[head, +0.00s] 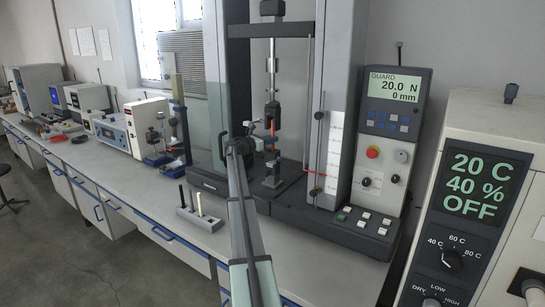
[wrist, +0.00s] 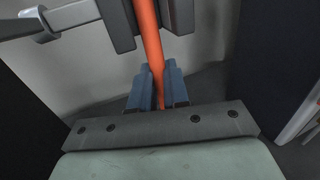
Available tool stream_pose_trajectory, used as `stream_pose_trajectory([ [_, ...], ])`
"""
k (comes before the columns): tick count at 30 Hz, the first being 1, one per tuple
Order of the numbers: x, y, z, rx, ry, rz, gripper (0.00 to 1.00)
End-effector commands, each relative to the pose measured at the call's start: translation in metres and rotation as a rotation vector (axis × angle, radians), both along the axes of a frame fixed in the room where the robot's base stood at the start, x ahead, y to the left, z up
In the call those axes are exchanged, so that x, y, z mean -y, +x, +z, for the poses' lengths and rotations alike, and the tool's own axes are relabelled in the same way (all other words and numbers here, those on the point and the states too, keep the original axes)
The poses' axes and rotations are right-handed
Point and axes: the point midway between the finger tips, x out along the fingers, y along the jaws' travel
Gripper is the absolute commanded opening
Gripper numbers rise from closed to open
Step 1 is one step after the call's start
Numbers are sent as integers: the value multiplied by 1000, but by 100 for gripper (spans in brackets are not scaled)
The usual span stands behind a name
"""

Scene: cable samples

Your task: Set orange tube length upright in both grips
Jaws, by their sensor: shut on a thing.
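An orange tube (head: 273,127) stands about upright in the test machine, at its dark upper grip (head: 272,109). The lower grip (head: 272,169) stands below on the machine's base. In the wrist view the orange tube (wrist: 149,35) runs from the top edge down between my gripper's blue-grey fingers. My gripper (wrist: 158,88) is shut on it; in the head view my gripper (head: 262,146) reaches in from the left. Dark jaws (wrist: 118,22) flank the tube in the wrist view, with a grey handle to the left. I cannot tell whether they clamp it, and its lower end is unclear.
A clear guard panel (head: 219,95) stands left of the machine. Grey columns flank the grips. A control panel (head: 392,120) reads GUARD, 20.0 N, 0 mm. A small rack (head: 203,218) holding black and white pieces stands on the bench. A conditioning cabinet (head: 480,195) reading OFF stands at right.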

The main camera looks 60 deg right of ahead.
Motion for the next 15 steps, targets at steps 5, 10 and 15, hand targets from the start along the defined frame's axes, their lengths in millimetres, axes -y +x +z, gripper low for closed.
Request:
stream_pose_trajectory([
  [5,0,0,-3,0,0,0,0],
  [10,0,0,-6,0,0,0,0],
  [15,0,0,-8,0,0,0,0],
])
